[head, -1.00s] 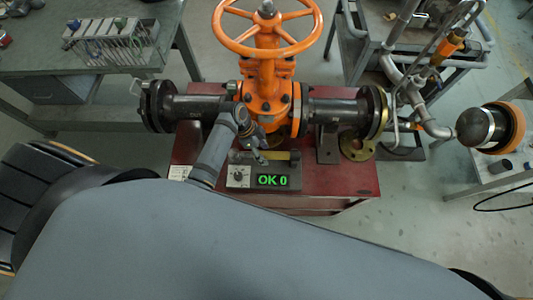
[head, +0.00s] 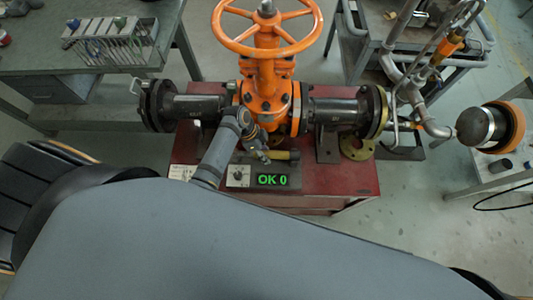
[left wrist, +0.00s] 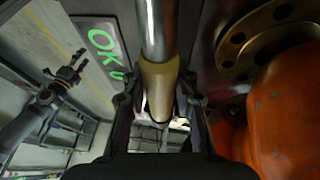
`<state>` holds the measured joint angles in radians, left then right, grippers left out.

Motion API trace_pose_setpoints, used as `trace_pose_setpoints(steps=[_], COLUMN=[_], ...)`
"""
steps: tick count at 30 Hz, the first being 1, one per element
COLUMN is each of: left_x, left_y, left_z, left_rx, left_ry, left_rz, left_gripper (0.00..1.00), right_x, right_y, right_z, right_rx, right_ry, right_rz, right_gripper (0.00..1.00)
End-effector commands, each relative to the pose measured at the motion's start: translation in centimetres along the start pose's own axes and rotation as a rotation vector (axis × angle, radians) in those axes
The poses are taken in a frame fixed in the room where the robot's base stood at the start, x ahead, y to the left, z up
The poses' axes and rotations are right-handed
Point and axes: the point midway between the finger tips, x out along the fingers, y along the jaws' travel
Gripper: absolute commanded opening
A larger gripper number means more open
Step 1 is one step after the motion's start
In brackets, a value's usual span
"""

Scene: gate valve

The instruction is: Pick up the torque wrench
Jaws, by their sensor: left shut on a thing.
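The torque wrench has a silver shaft (left wrist: 157,28) and a tan-yellow handle (left wrist: 159,75) in the left wrist view. In the head view its yellow handle (head: 286,156) shows above the red bench, just behind the display box. My left gripper (head: 264,157) is shut on the wrench handle, and its two fingers (left wrist: 158,102) flank the handle in the left wrist view. The gripper hides part of the wrench in the head view. My right gripper (left wrist: 77,66) shows small at the left of the left wrist view, with its fingers apart and empty.
The orange gate valve (head: 267,80) with dark flanged pipes stands right behind the wrench on the red bench (head: 345,185). A display box (head: 272,180) reads "OK 0". A brass flange (head: 357,148) lies at right. A tool rack (head: 112,40) stands on the left table.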

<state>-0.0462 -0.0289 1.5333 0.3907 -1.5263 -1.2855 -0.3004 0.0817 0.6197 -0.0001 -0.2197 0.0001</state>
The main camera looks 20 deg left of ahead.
Motion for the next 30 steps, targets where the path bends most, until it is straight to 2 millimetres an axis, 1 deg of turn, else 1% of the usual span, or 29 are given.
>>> trace_pose_setpoints(steps=[9, 14, 18, 20, 29, 30], left_x=[-0.2, -1.2, -3.0, -4.0, -9.9, -10.3], left_y=[-0.1, 0.0, 0.3, 0.9, 4.2, 4.8], left_z=[-0.2, -0.6, -1.4, -0.9, 0.8, 1.6], left_rx=[0.001, 0.002, 0.003, 0.001, 0.006, 0.003], left_ry=[0.003, 0.004, 0.004, 0.001, -0.002, -0.007], left_rz=[-0.002, -0.003, -0.004, -0.003, -0.004, -0.003], left_gripper=[0.00, 0.00, 0.00, 0.00, 0.00, 0.00], right_x=[0.0, -0.1, -0.2, -0.2, -0.1, 0.1], right_y=[-0.3, -0.3, -0.3, -0.3, -0.3, -0.3], right_z=[-0.1, -0.1, -0.1, -0.1, -0.1, -0.1], right_rx=[0.001, 0.002, 0.002, 0.002, 0.001, 0.001], right_ry=[0.001, 0.001, 0.001, 0.001, 0.001, 0.001], right_rz=[-0.003, -0.004, -0.004, -0.004, -0.003, -0.003], right_gripper=[0.52, 0.52, 0.52, 0.52, 0.52, 0.52])
